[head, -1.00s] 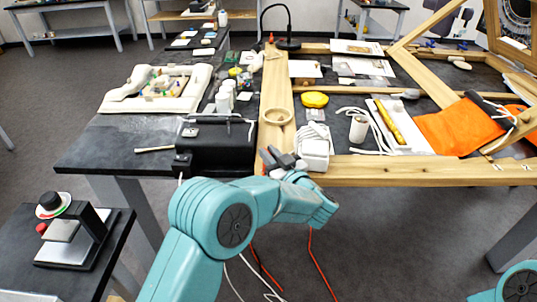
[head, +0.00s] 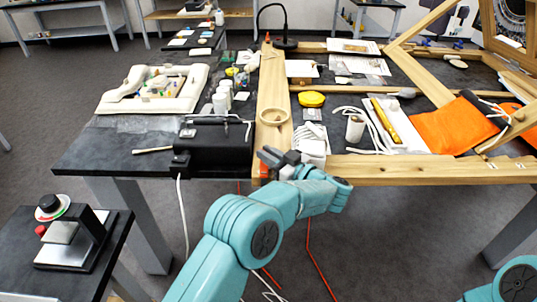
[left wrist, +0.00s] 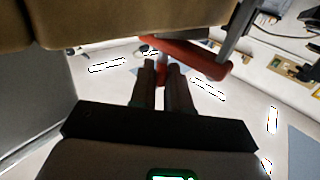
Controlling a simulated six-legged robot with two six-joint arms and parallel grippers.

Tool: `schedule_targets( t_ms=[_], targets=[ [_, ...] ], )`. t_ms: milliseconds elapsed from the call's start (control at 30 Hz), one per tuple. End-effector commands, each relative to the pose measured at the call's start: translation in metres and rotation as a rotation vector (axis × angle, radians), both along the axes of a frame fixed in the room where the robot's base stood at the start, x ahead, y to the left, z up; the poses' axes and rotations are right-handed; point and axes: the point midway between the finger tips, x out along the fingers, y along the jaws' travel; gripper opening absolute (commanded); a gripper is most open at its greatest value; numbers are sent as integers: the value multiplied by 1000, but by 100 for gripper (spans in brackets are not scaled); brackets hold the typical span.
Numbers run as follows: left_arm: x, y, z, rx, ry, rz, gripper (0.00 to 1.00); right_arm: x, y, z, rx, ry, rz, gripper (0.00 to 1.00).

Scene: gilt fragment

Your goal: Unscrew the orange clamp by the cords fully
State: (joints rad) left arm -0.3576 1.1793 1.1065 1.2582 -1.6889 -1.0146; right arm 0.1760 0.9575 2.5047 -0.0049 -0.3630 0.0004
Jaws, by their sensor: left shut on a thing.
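The orange clamp shows in the left wrist view as a red-orange bar (left wrist: 185,56) beside a grey metal rail, under the tan wooden edge. In the head view only a small orange patch (head: 264,170) shows at the beam's front end, mostly hidden by my gripper. My left gripper (head: 277,157) is at the front edge of the wooden frame. In the left wrist view its two dark fingers (left wrist: 163,84) are shut on a small reddish part of the clamp between them. How far the clamp is screwed in cannot be seen. My right gripper is out of view.
White cords (head: 312,141) lie coiled just right of my left gripper on the wooden frame (head: 430,170). A black box (head: 213,147) stands to the left, and a wooden ring (head: 274,116) lies behind. Red cords (head: 318,262) hang below. An orange cloth (head: 455,126) lies right.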

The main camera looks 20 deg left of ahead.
Motion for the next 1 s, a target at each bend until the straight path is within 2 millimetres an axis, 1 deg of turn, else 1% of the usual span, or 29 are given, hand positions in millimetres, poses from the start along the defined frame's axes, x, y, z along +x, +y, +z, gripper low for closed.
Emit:
schedule_targets(
  t_ms=[67,100,133,167,467,567,700,800,900,1000],
  targets=[
    [0,1,3,2,-5,0,0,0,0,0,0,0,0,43],
    [0,1,3,2,-5,0,26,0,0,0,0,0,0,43],
    [0,1,2,2,-5,0,36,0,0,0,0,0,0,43],
    [0,1,2,2,-5,0,37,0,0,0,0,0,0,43],
    [-1,-3,1,1,-3,-2,37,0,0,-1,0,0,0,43],
    [-6,-15,0,1,-3,-4,37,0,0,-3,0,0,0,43],
    [-18,-39,0,1,-3,-5,37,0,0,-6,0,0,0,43],
    [-25,-53,0,1,-4,-4,37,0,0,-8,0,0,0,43],
    [-30,-63,1,0,-4,-2,37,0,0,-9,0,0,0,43],
    [-32,-67,1,1,-4,0,37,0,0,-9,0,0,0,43]
  ],
)
